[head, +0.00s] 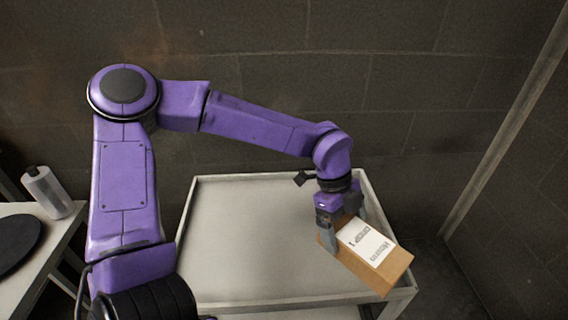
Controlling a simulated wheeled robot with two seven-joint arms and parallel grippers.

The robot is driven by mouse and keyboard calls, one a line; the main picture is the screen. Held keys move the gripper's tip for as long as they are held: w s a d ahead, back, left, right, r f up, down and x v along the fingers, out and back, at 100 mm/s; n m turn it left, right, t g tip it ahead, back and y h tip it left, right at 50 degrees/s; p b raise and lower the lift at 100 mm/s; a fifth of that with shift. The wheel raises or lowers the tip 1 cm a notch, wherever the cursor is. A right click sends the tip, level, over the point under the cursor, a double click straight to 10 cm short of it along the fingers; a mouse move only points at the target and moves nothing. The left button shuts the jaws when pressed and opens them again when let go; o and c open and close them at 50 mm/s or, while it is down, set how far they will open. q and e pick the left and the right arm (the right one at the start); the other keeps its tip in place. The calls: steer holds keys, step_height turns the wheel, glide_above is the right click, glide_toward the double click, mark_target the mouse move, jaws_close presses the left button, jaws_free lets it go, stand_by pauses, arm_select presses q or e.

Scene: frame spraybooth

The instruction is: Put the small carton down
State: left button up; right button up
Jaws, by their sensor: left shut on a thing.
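The small carton (390,267) is a brown box with a white printed label on its upper face. It is at the right side of the view, over the front right part of a grey cart top (245,235). My left gripper (341,237) is shut on the carton's left end, with a finger on the near side. The carton is tilted in the picture and its right end reaches over the cart's right rim. I cannot tell whether its underside touches the cart. My right gripper is not in view.
The cart top has a raised rim and is bare across its left and middle. At the far left, a side table (20,290) holds a grey bottle (48,192) and a dark round disc (14,245). A block wall (260,80) stands behind, with a pale post (505,130) at right.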

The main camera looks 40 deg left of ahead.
arm_select(q)
steer(key=shift+d+r+n, duration=0.15)
steer(key=shift+r+n, duration=0.05)
steer(key=shift+n, duration=0.3)
steer(key=shift+t, duration=0.3)
steer(key=w+a+f+p, duration=0.1)
steer(key=w+a+f, duration=0.1)
steer(key=a+f, duration=0.1)
steer(key=w+a+f+p, duration=0.1)
steer(key=w+a+f, duration=0.2)
steer(key=a, duration=0.1)
steer(key=w+a+f+p, duration=0.1)
steer(key=w+a+f, duration=0.2)
steer(key=a, duration=0.1)
steer(key=shift+w+a+f, duration=0.1)
steer(key=shift+f, duration=0.25)
step_height(320, 180, down, 3)
steer(key=shift+r+p, duration=0.2)
steer(key=shift+p, duration=0.35)
steer(key=shift+f, duration=0.3)
steer(key=o, duration=1)
steer(key=shift+o, duration=0.2)
steer(key=v, duration=1.2)
steer(key=shift+b, duration=0.35)
